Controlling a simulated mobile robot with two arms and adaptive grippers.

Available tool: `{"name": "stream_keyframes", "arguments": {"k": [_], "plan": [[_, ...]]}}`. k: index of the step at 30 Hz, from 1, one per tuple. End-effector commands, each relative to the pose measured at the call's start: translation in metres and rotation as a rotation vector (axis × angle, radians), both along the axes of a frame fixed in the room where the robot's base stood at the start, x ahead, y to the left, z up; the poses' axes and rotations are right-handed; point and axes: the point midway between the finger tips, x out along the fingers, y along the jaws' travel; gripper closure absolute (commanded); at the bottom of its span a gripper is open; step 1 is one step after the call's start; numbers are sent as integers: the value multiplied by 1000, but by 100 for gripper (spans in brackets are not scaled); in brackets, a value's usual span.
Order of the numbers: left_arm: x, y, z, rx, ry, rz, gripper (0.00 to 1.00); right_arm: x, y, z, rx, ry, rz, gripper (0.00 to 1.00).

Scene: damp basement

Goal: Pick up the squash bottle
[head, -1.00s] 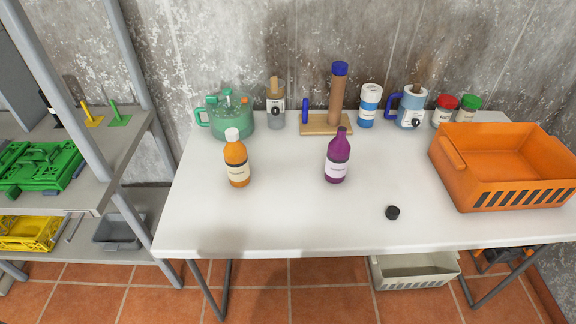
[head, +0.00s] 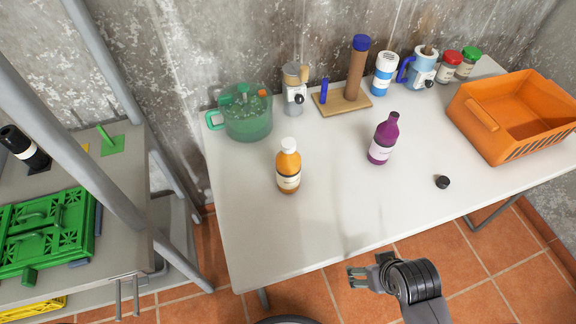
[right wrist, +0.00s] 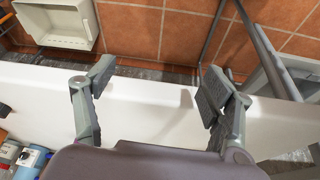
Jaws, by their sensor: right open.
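An orange bottle with a white cap (head: 288,168) stands upright on the white table (head: 335,215), left of the middle. A purple bottle (head: 383,140) stands upright to its right. Their labels are too small to read, so I cannot tell which is the squash. My right gripper (head: 357,277) is in front of the table's front edge, apart from both bottles. In the right wrist view its two fingers (right wrist: 155,82) are spread, with nothing between them; neither bottle shows there. My left gripper is not in view.
A green jug (head: 245,122), a grinder, a wooden stand (head: 342,103) and several containers line the back. An orange crate (head: 478,118) stands at the right, with a black cap (head: 442,182) in front of it. A grey shelf (head: 110,248) stands at the left. The table front is clear.

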Motion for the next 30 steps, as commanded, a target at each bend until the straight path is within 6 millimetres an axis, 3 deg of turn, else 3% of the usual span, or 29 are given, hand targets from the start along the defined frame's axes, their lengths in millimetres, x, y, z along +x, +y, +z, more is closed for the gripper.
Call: {"name": "stream_keyframes", "arguments": {"k": [3,12,19,24,30], "plan": [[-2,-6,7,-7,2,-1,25,22,13,48,24,-138,45,24],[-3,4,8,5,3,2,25,81,66,91,142,-491,177,24],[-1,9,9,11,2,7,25,101,108,130,265,-723,274,24],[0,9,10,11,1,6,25,108,123,142,309,-794,301,24],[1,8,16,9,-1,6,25,140,140,130,311,-798,300,24]]}}
